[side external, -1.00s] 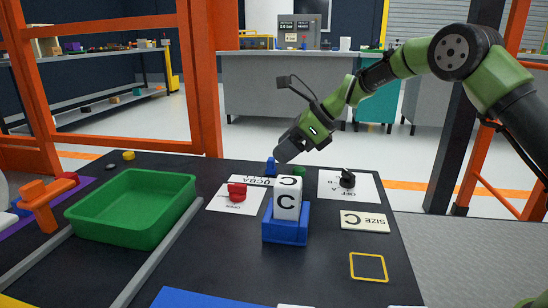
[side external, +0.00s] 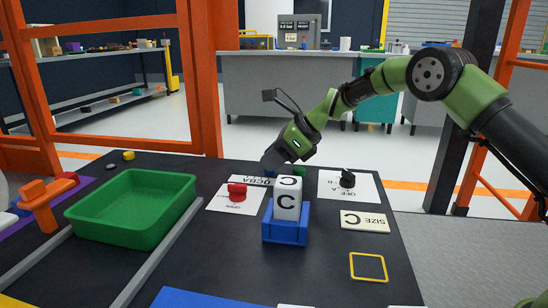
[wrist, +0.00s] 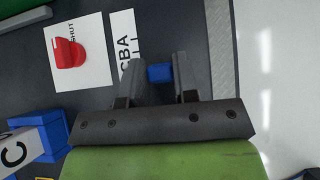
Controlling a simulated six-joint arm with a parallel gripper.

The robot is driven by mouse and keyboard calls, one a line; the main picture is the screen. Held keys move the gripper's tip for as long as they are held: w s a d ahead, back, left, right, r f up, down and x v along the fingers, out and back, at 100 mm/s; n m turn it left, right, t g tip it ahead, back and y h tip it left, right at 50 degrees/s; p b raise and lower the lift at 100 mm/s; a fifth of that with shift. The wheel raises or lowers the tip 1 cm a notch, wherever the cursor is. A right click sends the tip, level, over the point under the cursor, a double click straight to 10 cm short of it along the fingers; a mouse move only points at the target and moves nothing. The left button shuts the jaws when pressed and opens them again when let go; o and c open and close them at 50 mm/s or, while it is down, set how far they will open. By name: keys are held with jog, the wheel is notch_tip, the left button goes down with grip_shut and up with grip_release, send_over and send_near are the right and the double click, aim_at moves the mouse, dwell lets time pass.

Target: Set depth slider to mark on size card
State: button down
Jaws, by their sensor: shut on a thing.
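The size card (side external: 365,221) lies flat at the right of the mat and reads SIZE C. The lettered scale card (side external: 256,181) lies behind the white C block, partly hidden; its letters C, B, A also show in the wrist view (wrist: 125,48). The blue depth slider knob (wrist: 159,73) is between my fingers beside this card. My gripper (wrist: 160,72) is shut on the knob; in the side view (side external: 270,166) it is low over the far edge and hides most of it. Which letter the slider lines up with, I cannot tell.
A white C block (side external: 287,200) sits in a blue holder (side external: 286,232) in front of my gripper. A red knob (side external: 237,192) and a black knob (side external: 347,179) stand on cards at either side. A green tray (side external: 135,235) is at left; a yellow square outline (side external: 368,267) is at front right.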

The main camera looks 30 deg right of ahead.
jog(key=shift+w+a, duration=0.45)
jog(key=shift+a, duration=0.05)
jog(key=c, duration=0.9)
grip_release()
jog(key=v, duration=0.9)
jog(key=shift+s+d+r, duration=0.15)
jog(key=shift+r, duration=0.05)
jog(key=shift+s+d+r, duration=0.1)
jog(key=shift+r, duration=0.05)
